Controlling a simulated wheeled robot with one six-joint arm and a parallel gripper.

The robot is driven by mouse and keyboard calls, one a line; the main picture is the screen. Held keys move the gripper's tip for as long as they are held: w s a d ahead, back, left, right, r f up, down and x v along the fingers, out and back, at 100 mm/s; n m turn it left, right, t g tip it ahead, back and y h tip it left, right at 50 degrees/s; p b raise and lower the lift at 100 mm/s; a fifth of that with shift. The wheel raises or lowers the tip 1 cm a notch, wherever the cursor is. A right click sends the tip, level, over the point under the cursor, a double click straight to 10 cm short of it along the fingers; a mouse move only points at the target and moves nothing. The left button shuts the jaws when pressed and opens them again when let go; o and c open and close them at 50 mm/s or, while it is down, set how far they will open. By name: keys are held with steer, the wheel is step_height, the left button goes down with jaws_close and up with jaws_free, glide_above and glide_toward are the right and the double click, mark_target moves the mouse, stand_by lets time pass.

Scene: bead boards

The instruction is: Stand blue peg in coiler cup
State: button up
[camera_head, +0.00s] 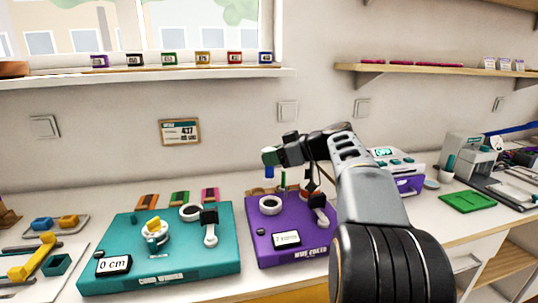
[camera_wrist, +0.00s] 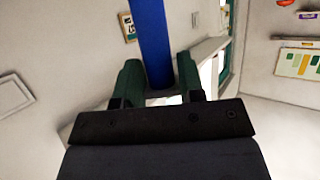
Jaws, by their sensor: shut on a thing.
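My gripper (camera_head: 272,157) is shut on the blue peg, whose lower part (camera_head: 269,172) shows just below the fingers in the head view. In the wrist view the blue peg (camera_wrist: 152,45) runs from the top edge down between the green fingers of my gripper (camera_wrist: 158,80). The purple coiler board (camera_head: 262,242) lies on the counter. Its white ring-shaped cup (camera_head: 270,205) is below the peg, with a clear gap between them. The peg looks roughly upright. My arm hides part of the board's right side.
A teal winder board (camera_head: 180,270) with a yellow piece on its spool lies to the left. A black-and-white crank (camera_head: 319,212) and a thin green upright (camera_head: 283,180) are close to the cup. A purple-and-white device (camera_head: 405,180) stands right of my arm.

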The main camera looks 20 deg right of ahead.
mark_target(274, 181)
steer(key=shift+d+f+b, duration=0.1)
steer(key=shift+f+b, duration=1.5)
steer(key=shift+f, duration=1.2)
steer(key=shift+d+b, duration=0.1)
steer(key=shift+b, duration=0.2)
steer(key=shift+f+b, duration=0.5)
steer(key=shift+b, duration=0.15)
steer(key=shift+f+b, duration=0.35)
steer(key=shift+b, duration=0.05)
steer(key=shift+f+b, duration=0.3)
steer(key=shift+b, duration=0.3)
steer(key=o, duration=1.1)
steer(key=shift+c, duration=0.2)
steer(key=shift+s, duration=0.1)
